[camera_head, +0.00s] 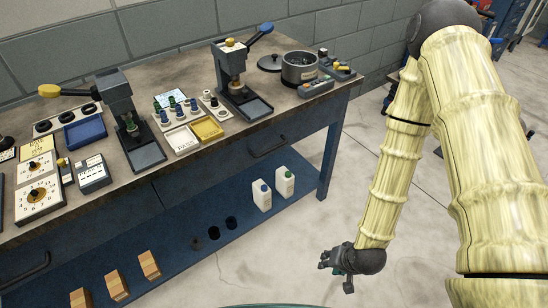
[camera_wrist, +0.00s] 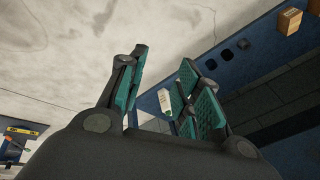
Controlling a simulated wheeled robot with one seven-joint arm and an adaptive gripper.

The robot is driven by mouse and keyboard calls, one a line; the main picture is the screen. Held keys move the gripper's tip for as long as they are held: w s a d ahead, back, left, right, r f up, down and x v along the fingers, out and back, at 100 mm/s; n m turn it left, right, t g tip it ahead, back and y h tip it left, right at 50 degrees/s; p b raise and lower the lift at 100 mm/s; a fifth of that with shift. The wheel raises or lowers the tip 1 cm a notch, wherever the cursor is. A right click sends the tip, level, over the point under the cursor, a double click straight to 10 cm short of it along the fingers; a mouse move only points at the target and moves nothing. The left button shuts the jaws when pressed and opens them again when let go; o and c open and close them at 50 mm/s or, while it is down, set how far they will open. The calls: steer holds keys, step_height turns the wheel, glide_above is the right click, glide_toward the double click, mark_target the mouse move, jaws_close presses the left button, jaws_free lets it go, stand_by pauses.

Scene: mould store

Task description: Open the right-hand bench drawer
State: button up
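The right-hand bench drawer (camera_head: 222,172) is a dark front under the worktop and looks shut. Its dark bar handle (camera_head: 268,148) sits towards the right half of the bench front. My gripper (camera_head: 336,274) is low over the floor, in front of the bench and to the right of and below the handle in the picture, clear of it. In the wrist view my gripper (camera_wrist: 160,90) shows green-padded fingers standing apart with nothing between them. I cannot make out the drawer handle in the wrist view.
The bench top (camera_head: 190,70) carries presses, trays, a pot (camera_head: 299,68) and dial boxes. A bench leg (camera_head: 330,160) stands at the right end. The floor beside my gripper is clear.

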steer(key=w+a+m+t+y+b, duration=0.25)
steer(key=w+b, duration=0.35)
steer(key=w, duration=0.5)
steer(key=m+t+y+b, duration=0.5)
steer(key=t+b, duration=0.2)
steer(key=b, duration=0.8)
glide_toward(278, 147)
steer(key=shift+n+g+h, duration=0.25)
steer(key=x, duration=0.5)
steer(key=b+x, duration=0.1)
steer(key=x, duration=0.4)
steer(key=shift+w+a+r, duration=0.15)
steer(key=shift+w+a, duration=0.1)
steer(key=shift+c, duration=0.3)
jaws_close()
